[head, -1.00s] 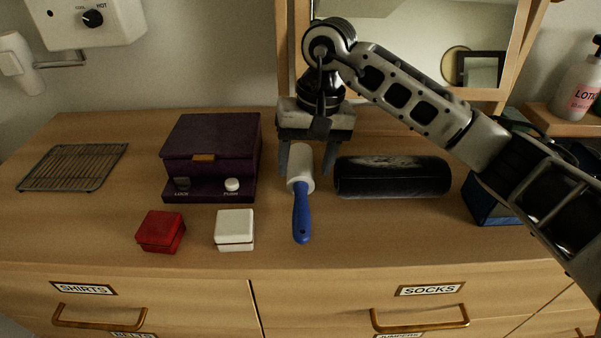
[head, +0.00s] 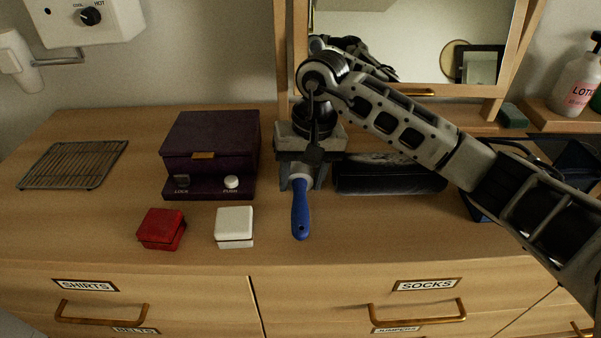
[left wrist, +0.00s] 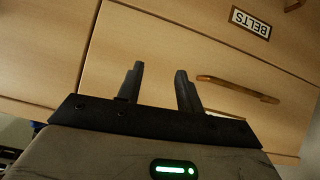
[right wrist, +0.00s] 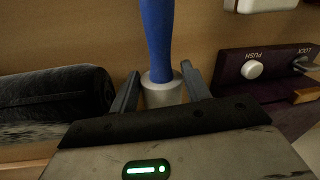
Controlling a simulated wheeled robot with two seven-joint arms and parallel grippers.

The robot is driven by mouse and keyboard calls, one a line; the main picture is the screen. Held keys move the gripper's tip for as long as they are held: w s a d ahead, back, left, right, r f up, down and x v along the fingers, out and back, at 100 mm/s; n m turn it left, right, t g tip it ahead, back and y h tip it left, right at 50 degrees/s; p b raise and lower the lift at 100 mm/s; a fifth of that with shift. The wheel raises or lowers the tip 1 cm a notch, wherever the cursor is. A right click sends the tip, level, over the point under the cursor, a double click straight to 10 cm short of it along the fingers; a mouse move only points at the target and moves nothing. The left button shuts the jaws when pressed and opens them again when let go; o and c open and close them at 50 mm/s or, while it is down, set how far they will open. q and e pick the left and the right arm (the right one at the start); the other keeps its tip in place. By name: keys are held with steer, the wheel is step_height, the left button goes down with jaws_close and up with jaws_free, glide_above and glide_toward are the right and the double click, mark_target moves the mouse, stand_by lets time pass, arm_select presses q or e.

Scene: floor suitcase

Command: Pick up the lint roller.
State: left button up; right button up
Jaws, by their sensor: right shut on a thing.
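The lint roller lies on the wooden dresser top, its blue handle (head: 300,212) pointing to the dresser's front edge. My right gripper (head: 302,180) has come down over its white roller end and is shut on it. In the right wrist view the white end (right wrist: 162,91) sits between the two fingers of my right gripper (right wrist: 160,88), with the blue handle (right wrist: 158,38) beyond. Most of the roller is hidden under the gripper in the head view. My left gripper (left wrist: 158,85) is open and empty in front of the drawers, seen only in the left wrist view.
A dark cylinder (head: 388,179) lies just right of the roller. A purple box (head: 210,145) stands to the left, with white (head: 234,224) and red (head: 161,228) small boxes in front. A wire rack (head: 72,165) lies far left. A mirror (head: 420,40) stands behind.

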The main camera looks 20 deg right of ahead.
mark_target(300, 179)
steer(key=shift+r, duration=0.15)
steer(key=shift+r, duration=0.3)
step_height(300, 179, up, 3)
steer(key=shift+d+f+b, duration=0.1)
steer(key=shift+f+b, duration=0.1)
steer(key=shift+b, duration=0.3)
steer(key=s+d+r, duration=0.1)
steer(key=s+r, duration=0.3)
steer(key=s, duration=0.3)
steer(key=s+d+r+b, duration=0.1)
steer(key=s+r, duration=0.4)
steer(key=s, duration=0.1)
steer(key=shift+s+d+r+b, duration=0.3)
steer(key=shift+s+d, duration=0.1)
